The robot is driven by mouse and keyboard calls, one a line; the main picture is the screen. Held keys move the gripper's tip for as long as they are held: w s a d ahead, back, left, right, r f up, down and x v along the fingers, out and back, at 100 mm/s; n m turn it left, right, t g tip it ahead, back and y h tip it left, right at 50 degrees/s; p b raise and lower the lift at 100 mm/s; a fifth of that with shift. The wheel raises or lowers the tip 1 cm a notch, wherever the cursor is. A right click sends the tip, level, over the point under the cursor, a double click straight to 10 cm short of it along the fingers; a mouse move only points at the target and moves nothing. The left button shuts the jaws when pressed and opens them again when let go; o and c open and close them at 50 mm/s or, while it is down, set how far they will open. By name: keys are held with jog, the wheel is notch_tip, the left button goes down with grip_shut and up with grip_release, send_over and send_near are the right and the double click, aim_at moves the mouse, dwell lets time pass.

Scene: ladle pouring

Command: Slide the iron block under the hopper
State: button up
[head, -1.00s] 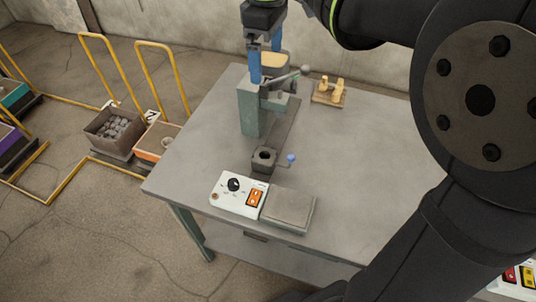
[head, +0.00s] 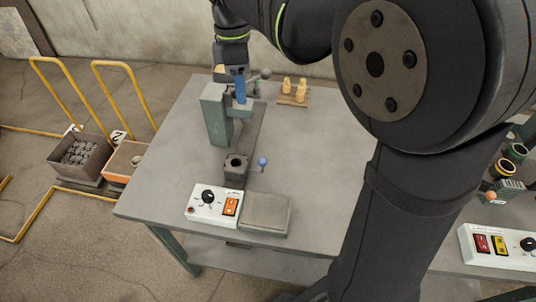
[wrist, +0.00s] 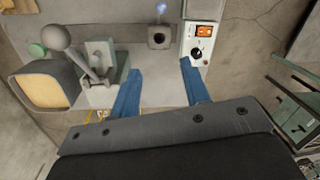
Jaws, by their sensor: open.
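The iron block (head: 236,168) is a dark block with a round hole in its top and a side handle with a blue knob (head: 262,161). It sits at the near end of a dark track on the table. The wrist view shows the block (wrist: 160,38) at top centre. The hopper (wrist: 45,90), with yellow contents, is at the left there, beside a ball-ended lever; my gripper mostly hides it in the head view. My gripper (head: 239,85) is open, its blue fingers by the hopper stand. In the wrist view its fingers (wrist: 160,88) are apart and empty.
A white control box (head: 212,205) with a dial and orange switch and a grey flat plate (head: 265,213) stand in front of the block. A wooden stand with yellow pieces (head: 294,92) is at the back. The table's right half (head: 320,150) is clear.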

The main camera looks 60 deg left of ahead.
aim_at(262, 158)
jog(key=d+f+n, duration=0.1)
jog(key=f, duration=0.7)
jog(key=w+d+f+n, duration=0.1)
jog(key=d+f, duration=0.1)
jog(key=f, duration=0.6)
jog(key=d+f+n+h, duration=0.1)
jog(key=d+f, duration=0.1)
jog(key=f, duration=0.6)
jog(key=shift+w, duration=0.4)
jog(key=shift+r, duration=0.1)
grip_shut()
